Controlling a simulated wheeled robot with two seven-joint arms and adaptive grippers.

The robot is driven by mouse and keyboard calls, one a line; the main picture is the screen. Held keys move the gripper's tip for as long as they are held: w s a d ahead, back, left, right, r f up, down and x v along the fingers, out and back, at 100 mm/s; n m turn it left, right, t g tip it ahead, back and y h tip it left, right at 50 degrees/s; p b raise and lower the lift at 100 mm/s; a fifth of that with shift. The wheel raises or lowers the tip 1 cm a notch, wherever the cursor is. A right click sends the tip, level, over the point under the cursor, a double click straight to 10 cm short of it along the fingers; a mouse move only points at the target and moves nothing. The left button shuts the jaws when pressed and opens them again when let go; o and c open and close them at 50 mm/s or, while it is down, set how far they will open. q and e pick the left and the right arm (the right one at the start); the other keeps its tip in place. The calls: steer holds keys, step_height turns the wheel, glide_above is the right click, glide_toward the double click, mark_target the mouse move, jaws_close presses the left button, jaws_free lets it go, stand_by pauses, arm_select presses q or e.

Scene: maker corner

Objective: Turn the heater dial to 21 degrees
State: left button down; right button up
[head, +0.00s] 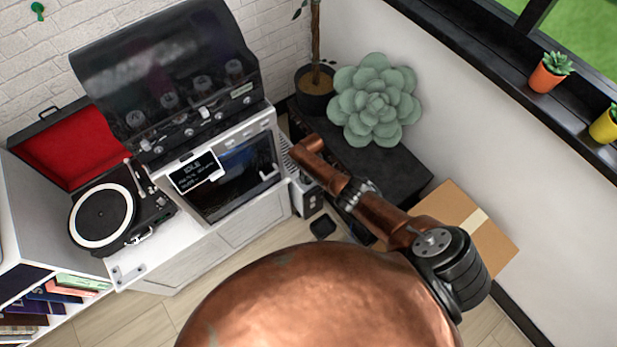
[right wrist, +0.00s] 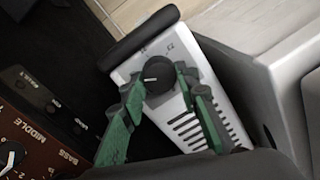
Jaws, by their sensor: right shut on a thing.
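The heater (right wrist: 205,75) is a white unit with dark end caps and vent slots, seen close in the right wrist view. Its black round dial (right wrist: 158,74) carries a white pointer line that points left in that view. My right gripper (right wrist: 160,86) has green fingers, one on each side of the dial, and is shut on it. Small marks on the panel beside the dial are too small to read. In the head view the heater (head: 307,196) stands low beside the white cabinet, partly behind my copper right arm; the dial cannot be made out there. My left gripper is not in view.
A brown amplifier panel (right wrist: 35,135) with knobs lies close to the left of my fingers. In the head view, a white cabinet (head: 235,215) with a machine, a record player (head: 103,213), a large succulent (head: 375,100) and a cardboard box (head: 490,240) stand around.

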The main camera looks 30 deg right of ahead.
steer(key=m+p, duration=0.1)
steer(key=m, duration=0.4)
steer(key=shift+r+m, duration=0.1)
steer(key=shift+m, duration=0.2)
steer(key=m, duration=0.5)
steer(key=shift+d+m+p, duration=0.15)
steer(key=shift+m+p, duration=0.15)
steer(key=shift+p, duration=0.05)
steer(key=shift+t, duration=0.3)
steer(key=o, duration=1.2)
steer(key=shift+s, duration=0.1)
steer(key=shift+c, duration=0.2)
